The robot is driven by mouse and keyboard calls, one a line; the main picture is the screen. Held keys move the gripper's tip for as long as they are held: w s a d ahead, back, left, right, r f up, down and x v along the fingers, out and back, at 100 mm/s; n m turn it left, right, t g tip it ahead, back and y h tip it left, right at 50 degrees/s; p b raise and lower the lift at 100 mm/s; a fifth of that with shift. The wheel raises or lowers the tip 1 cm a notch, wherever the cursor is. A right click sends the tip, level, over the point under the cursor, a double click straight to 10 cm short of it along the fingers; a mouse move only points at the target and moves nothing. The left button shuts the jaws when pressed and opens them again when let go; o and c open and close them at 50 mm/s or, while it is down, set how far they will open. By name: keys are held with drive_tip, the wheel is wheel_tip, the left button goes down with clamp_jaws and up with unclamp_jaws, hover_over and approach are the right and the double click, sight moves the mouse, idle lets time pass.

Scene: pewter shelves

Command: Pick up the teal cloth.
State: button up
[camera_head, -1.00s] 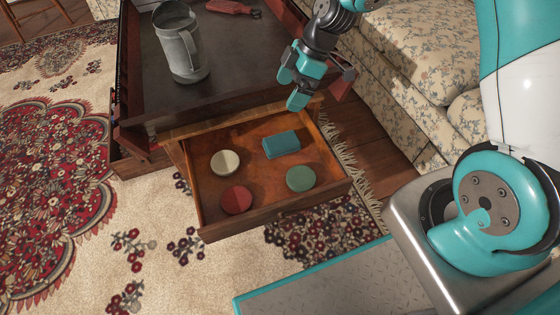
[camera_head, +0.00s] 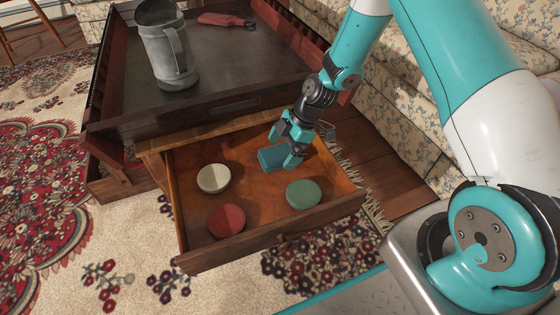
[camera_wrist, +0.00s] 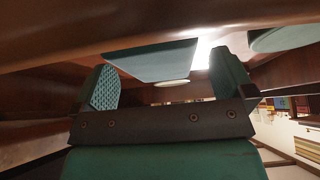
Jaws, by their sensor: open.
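The teal cloth (camera_head: 271,159) is a folded rectangular block lying in the open wooden drawer (camera_head: 183,222), toward its back right. My gripper (camera_head: 289,149) is open and down in the drawer at the cloth, covering part of its right side in the head view. In the wrist view the cloth (camera_wrist: 152,60) shows beyond and between the two fingers of my gripper (camera_wrist: 165,88). I cannot tell whether the fingers touch it.
A grey metal tankard (camera_head: 168,50) and a red-handled tool (camera_head: 226,19) rest on the tabletop above. A floral sofa (camera_head: 400,120) stands at right.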

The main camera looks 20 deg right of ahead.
drive_tip(key=shift+a+f, duration=0.3)
drive_tip(key=shift+f, duration=0.2)
drive_tip(key=shift+f, duration=0.15)
drive_tip(key=shift+c, duration=0.2)
drive_tip(key=c, duration=0.9)
